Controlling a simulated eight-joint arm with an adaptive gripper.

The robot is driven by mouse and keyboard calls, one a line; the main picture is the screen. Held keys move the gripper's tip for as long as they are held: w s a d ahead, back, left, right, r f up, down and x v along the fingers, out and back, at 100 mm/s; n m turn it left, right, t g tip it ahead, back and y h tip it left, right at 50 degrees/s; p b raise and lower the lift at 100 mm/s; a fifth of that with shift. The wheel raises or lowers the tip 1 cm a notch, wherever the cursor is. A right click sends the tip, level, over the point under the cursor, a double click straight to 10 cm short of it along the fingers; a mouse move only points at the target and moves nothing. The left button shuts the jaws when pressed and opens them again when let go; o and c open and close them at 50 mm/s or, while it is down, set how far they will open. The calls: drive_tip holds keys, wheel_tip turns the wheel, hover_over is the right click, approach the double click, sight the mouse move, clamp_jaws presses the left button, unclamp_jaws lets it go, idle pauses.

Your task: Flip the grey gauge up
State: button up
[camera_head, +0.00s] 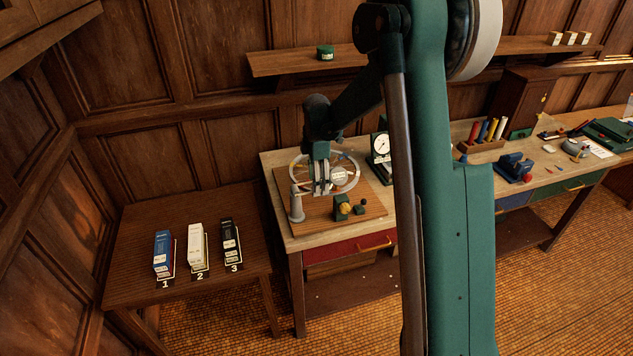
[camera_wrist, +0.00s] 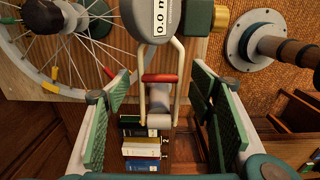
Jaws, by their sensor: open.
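The grey gauge (camera_wrist: 160,18) shows at the top of the wrist view, a rounded body with a white label reading "0.0 m", partly cut off. In the head view my gripper (camera_head: 321,190) is over the wooden board, in front of the spoked wheel (camera_head: 352,182), hiding part of this area.
A grey post (camera_head: 296,206) stands left of my gripper on the board.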

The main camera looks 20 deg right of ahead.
drive_tip(key=c, duration=1.2)
